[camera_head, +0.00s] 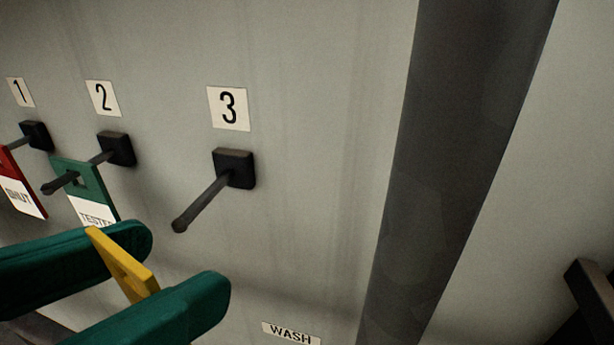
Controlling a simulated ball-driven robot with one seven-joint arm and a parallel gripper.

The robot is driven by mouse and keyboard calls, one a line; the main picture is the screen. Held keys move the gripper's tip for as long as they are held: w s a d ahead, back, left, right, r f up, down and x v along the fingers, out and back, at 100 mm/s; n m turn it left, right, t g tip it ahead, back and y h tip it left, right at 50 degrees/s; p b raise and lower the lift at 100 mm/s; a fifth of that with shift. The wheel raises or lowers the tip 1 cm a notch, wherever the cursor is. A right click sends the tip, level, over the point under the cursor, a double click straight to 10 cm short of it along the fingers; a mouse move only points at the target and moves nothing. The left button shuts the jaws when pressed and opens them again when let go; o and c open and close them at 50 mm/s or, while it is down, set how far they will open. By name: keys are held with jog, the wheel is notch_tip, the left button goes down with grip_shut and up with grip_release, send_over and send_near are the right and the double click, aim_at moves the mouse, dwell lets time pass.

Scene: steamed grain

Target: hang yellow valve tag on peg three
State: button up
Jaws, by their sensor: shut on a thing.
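The yellow valve tag (120,264) is held between the two green fingers of my gripper (140,268) at the lower left. The tag is tilted, and its lower part is hidden behind the near finger. Peg three (203,201) is a dark rod on a black square base under the label "3" (228,108). It is bare and points out toward the lower left. In the picture, my gripper is below and left of the peg's tip, and the tag appears apart from it.
A green tag (92,190) hangs on peg two (115,149), close above my gripper. A red tag (22,183) hangs at peg one (35,135). A "WASH" label (291,333) is low on the wall. A dark vertical band (455,150) runs right of peg three.

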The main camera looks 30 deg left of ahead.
jog(key=shift+w+a+f, duration=0.1)
jog(key=shift+w+a, duration=0.15)
jog(key=shift+w, duration=0.8)
jog(key=shift+w+a+f, duration=0.1)
jog(key=shift+w+a, duration=0.15)
jog(key=shift+w, duration=0.75)
jog(key=shift+w+a+f, duration=0.1)
jog(key=shift+w+a, duration=0.15)
jog(key=shift+w, duration=0.8)
jog(key=o, duration=1.1)
jog(key=shift+o, duration=0.2)
